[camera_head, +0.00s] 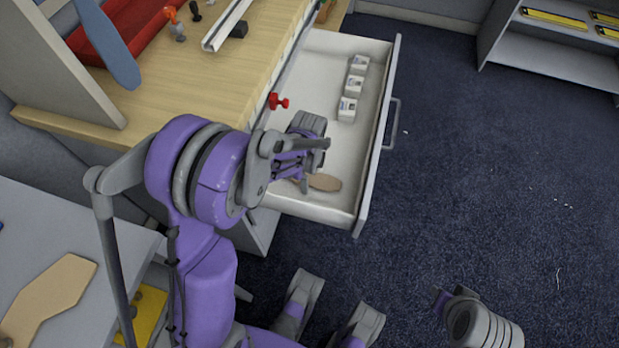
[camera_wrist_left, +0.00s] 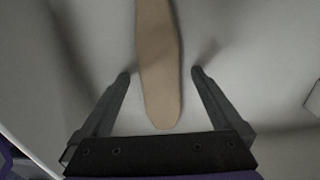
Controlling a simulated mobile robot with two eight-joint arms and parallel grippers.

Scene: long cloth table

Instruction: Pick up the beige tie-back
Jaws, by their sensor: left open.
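The beige tie-back (camera_head: 325,182) is a flat, rounded strip lying in the open white drawer, near the drawer's front end in the head view. My left gripper (camera_head: 301,180) is over the drawer at the tie-back's left end, partly covering it. In the left wrist view the tie-back (camera_wrist_left: 160,60) runs from the top edge down between the two open fingers of the left gripper (camera_wrist_left: 161,74). Clear gaps show on both sides, and its rounded end lies near the palm. I cannot tell the height of the fingers above it.
The drawer (camera_head: 383,110) also holds several small white boxes (camera_head: 348,107) towards the back. Another tan flat piece (camera_head: 48,298) lies on the grey surface at left. Dark carpet (camera_head: 480,180) is open at right.

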